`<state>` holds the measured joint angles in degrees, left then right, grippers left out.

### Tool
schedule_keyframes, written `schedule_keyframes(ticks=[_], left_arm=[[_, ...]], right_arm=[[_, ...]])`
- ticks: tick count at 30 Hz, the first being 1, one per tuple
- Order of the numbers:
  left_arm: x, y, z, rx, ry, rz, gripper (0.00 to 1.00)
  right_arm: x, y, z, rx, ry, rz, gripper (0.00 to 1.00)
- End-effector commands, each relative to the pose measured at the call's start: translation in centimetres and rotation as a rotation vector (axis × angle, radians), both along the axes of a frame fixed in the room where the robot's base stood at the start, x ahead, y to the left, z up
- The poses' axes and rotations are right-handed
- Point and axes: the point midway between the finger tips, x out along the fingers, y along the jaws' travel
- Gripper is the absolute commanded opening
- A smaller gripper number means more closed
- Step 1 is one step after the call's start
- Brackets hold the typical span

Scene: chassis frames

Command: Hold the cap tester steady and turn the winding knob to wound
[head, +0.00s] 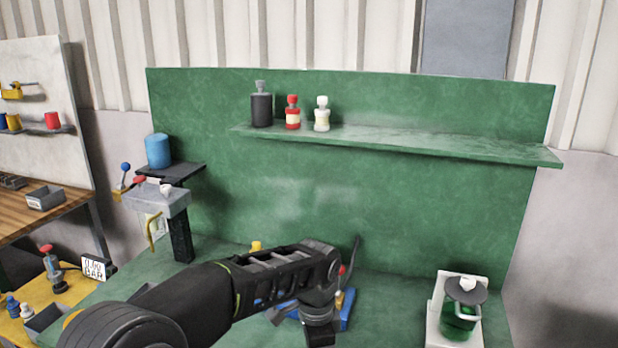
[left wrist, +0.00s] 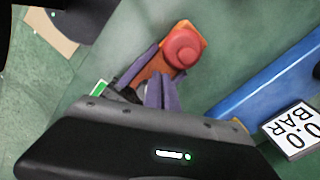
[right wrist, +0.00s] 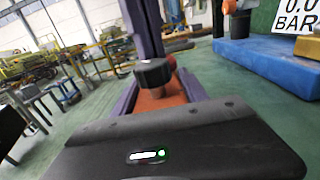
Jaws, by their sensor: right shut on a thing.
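The cap tester has an orange body with a red round cap (left wrist: 183,48), seen from above in the left wrist view. In the right wrist view its orange body (right wrist: 160,98) stands between the purple fingers of my right gripper (right wrist: 158,92), which is shut on it. A dark knob (right wrist: 153,72) shows at the body. A purple post, apparently my left gripper's fingers, comes down close above the knob. My left gripper (left wrist: 165,90) is over the tester; whether its fingers touch the knob is hidden. In the head view my left arm covers most of the tester.
A blue block (right wrist: 265,65) with a "0.0 BAR" sign (left wrist: 292,130) stands beside the tester. On the green bench, a dark-lidded green jar (head: 459,318) stands on a white stand at the right. Several bottles stand on the green shelf (head: 400,139) above.

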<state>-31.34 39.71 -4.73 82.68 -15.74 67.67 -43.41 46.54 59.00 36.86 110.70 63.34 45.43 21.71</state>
Motion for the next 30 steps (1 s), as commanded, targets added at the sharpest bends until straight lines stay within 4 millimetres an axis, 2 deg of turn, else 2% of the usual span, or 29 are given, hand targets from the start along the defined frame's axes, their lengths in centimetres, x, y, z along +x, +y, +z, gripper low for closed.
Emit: schedule_keyframes(ticks=[13, 24, 30], left_arm=[[0.1, 0.3, 0.4, 0.003, 0.001, 0.002, 0.0], [0.1, 0.3, 4.8, 0.004, 0.001, 0.002, 0.0], [0.0, 0.4, 6.0, 0.004, 0.003, 0.002, 0.0]], right_arm=[[0.1, -0.1, 0.0, 0.001, 0.001, -0.003, 0.0], [0.1, -0.1, 0.0, 0.0, 0.001, -0.004, 0.0], [0.1, -0.1, 0.0, 0.0, 0.001, -0.004, 0.0]])
